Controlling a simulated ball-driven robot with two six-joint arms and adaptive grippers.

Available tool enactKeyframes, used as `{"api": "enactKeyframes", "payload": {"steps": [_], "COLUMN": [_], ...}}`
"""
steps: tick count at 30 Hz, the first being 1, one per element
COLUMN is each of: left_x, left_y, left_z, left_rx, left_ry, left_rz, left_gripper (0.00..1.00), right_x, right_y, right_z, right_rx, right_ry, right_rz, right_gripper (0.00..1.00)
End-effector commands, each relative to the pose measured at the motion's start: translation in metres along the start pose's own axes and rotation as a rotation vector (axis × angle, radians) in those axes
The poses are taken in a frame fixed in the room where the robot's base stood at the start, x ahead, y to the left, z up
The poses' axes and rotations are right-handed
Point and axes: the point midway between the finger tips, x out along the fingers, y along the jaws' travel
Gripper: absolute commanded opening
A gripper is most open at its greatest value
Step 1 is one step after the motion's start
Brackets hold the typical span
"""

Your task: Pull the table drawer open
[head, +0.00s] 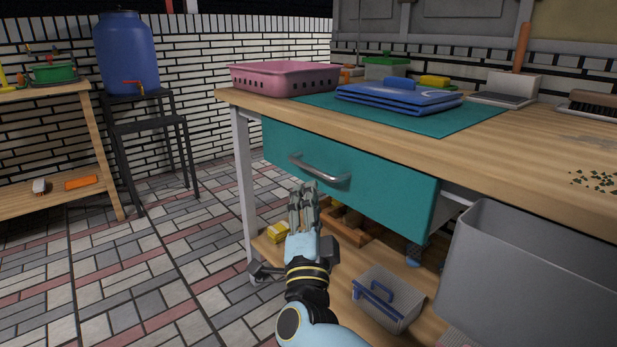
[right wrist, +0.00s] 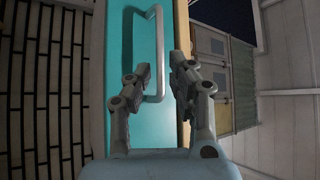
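The teal drawer front (head: 385,185) sits close under the front edge of the wooden table top (head: 400,140). Its silver bar handle (head: 325,174) is near the middle of the front. My right gripper (head: 303,188) is just below and in front of the handle, fingers pointing up at it. In the right wrist view, the gripper (right wrist: 161,72) is open, with a gap between its fingertips. The handle (right wrist: 159,50) stands ahead, its bar lined up with that gap, and no grip on it shows. My left gripper is out of view.
A grey bin (head: 530,270) stands right of the drawer. A small grey basket with a blue handle (head: 385,300) and a yellow item (head: 278,233) are on the lower shelf. The tiled floor at left is clear.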

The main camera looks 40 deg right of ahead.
Motion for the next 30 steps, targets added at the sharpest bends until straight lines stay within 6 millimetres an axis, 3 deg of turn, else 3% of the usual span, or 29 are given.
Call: {"api": "enactKeyframes", "payload": {"steps": [6,12,24,29,30], "left_x": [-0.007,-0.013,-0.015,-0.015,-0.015], "left_y": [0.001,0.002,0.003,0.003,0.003], "left_z": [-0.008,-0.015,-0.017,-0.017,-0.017], "left_rx": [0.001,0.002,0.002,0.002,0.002], "left_ry": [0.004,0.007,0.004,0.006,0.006], "left_rz": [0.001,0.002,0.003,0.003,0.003], "left_gripper": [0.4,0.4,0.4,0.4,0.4], "right_x": [0.046,0.074,0.082,0.082,0.082], "right_y": [0.0,0.0,0.0,0.0,0.001], "right_z": [0.001,0.001,0.001,0.001,0.001], "right_rx": [-0.003,-0.004,-0.005,-0.005,-0.005], "right_ry": [-0.001,-0.004,-0.004,-0.005,-0.005], "right_rz": [-0.004,-0.002,-0.001,0.0,0.0], "right_gripper": [0.21,0.21,0.21,0.0,0.0]}}
